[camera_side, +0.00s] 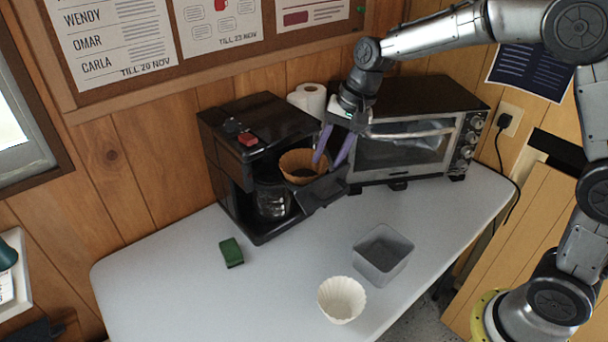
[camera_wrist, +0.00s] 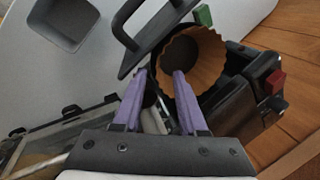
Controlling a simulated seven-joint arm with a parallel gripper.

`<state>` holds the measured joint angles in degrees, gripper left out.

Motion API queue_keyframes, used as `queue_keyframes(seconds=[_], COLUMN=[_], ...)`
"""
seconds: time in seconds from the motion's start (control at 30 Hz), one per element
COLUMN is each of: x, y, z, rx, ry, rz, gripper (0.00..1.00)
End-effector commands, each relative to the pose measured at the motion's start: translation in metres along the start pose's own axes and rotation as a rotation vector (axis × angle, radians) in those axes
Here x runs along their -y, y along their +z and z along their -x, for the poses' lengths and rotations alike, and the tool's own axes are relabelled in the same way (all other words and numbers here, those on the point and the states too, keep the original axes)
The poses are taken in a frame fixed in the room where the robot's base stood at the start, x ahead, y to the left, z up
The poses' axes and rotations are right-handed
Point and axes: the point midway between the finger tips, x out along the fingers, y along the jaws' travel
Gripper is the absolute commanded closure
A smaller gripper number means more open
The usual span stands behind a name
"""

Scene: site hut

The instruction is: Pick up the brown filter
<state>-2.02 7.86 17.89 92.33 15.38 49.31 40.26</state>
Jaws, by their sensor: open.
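The brown filter (camera_side: 297,161) is a fluted paper cup with dark contents, sitting in the swung-out basket (camera_side: 330,188) of the black coffee maker (camera_side: 262,122). In the wrist view the brown filter (camera_wrist: 196,62) lies ahead of the fingertips. My gripper (camera_side: 330,155) has purple fingers, which are apart with nothing held between them. It is at the filter's right side. In the wrist view my gripper (camera_wrist: 160,76) has its right finger overlapping the filter's rim and its left finger outside it. Whether a finger touches the paper I cannot tell.
A white filter (camera_side: 341,299) and a grey bin (camera_side: 382,254) stand on the table's front right. A green sponge (camera_side: 231,252) lies left of them. A toaster oven (camera_side: 410,135) and a paper roll (camera_side: 309,101) stand close behind my gripper. The table's front left is clear.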

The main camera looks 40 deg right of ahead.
Motion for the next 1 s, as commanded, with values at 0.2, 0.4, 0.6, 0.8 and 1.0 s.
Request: queue_keyframes(seconds=[0.2, 0.4, 0.6, 0.8, 1.0], x=[0.000, 0.000, 0.000, 0.003, 0.014], y=[0.000, 0.000, 0.000, -0.001, -0.001], z=[0.000, 0.000, 0.000, 0.007, 0.040], rx=[0.000, 0.000, 0.000, -0.002, -0.004], ry=[0.000, 0.000, 0.000, -0.002, -0.004], rz=[0.000, 0.000, 0.000, 0.001, 0.002], gripper=[0.91, 1.00, 1.00, 1.00, 1.00])
